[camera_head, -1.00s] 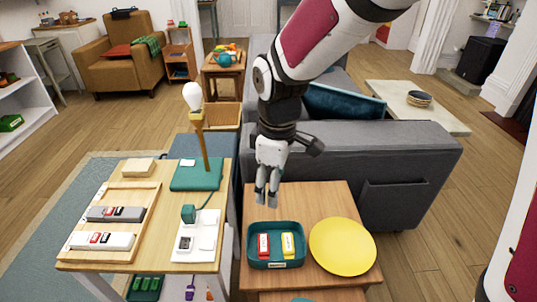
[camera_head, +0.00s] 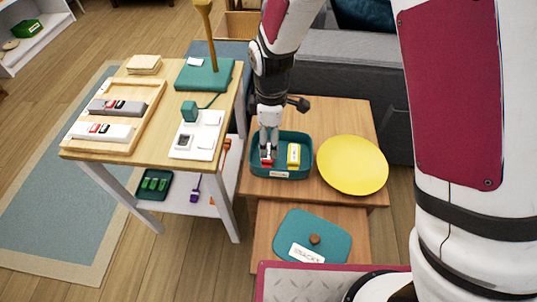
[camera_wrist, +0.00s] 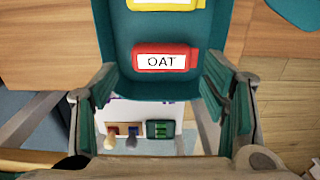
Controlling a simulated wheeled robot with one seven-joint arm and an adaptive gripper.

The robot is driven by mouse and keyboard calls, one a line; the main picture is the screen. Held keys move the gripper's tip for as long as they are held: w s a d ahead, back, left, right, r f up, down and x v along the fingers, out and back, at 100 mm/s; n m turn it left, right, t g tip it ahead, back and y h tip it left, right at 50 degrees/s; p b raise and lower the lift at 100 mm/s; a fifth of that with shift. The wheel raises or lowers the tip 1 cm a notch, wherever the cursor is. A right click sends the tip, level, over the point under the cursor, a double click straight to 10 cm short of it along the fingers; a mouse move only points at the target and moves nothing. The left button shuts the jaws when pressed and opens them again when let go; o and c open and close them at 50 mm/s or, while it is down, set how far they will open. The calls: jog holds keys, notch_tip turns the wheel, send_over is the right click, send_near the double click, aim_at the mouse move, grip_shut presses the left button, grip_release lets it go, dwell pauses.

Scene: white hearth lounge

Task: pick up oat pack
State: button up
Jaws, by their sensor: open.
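The oat pack (camera_head: 268,161) is a small red pack with a white label reading OAT in the wrist view (camera_wrist: 165,60). It lies in the left half of a teal tray (camera_head: 262,174) on the wooden side table. My gripper (camera_head: 268,152) points down into the tray, right at the red pack, and partly hides it in the head view. In the wrist view my gripper (camera_wrist: 160,92) has its fingers spread wide, with nothing between them; the pack shows just above the gap. Whether a finger touches the pack I cannot tell.
A yellow pack (camera_head: 293,155) lies beside the oat pack in the tray. A yellow plate (camera_head: 352,165) sits just right of the tray. A teal lid (camera_head: 312,236) lies on a lower surface in front. A wooden table (camera_head: 135,140) with boxes stands to the left.

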aim_at(269, 151)
jog(key=shift+s+a+f+b, duration=0.1)
jog(key=shift+f+b, duration=0.5)
jog(key=shift+f, duration=0.8)
jog(key=shift+a+f+b, duration=0.1)
jog(key=shift+f+b, duration=0.45)
jog(key=shift+f, duration=0.8)
jog(key=c, duration=0.8)
